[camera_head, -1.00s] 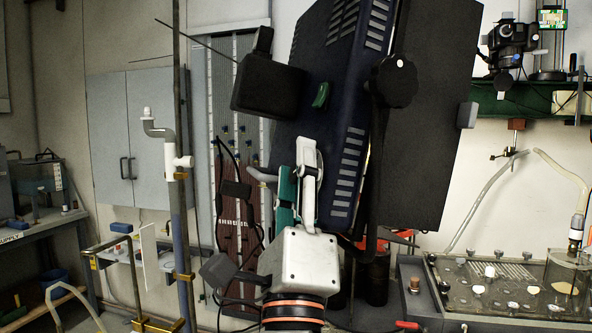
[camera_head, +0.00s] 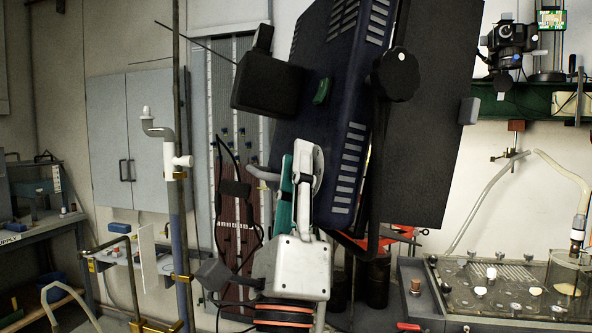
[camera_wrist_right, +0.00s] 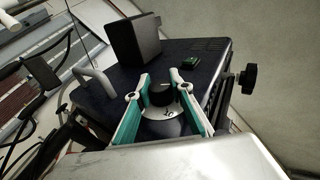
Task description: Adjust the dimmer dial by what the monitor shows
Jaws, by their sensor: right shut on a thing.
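The dimmer dial (camera_wrist_right: 160,93) is a black round knob on a pale marked plate, on the end of a dark blue vented lamp housing (camera_head: 338,120). In the wrist view my right gripper (camera_wrist_right: 161,88) has its teal-padded fingers on both sides of the dial, shut on it. In the head view the right gripper (camera_head: 298,172) reaches up to the housing's lower end, and the dial is hidden there. The monitor (camera_head: 552,19) is a small lit screen with greenish and yellow patches at the top right, too small to read. My left gripper is not in view.
A black box (camera_head: 268,86) and a green switch (camera_head: 322,91) sit on the housing near my gripper. A large black panel (camera_head: 440,110) and a black knob (camera_head: 396,74) are to its right. A glass-topped tank (camera_head: 510,290) stands at lower right; a pole (camera_head: 178,230) stands left.

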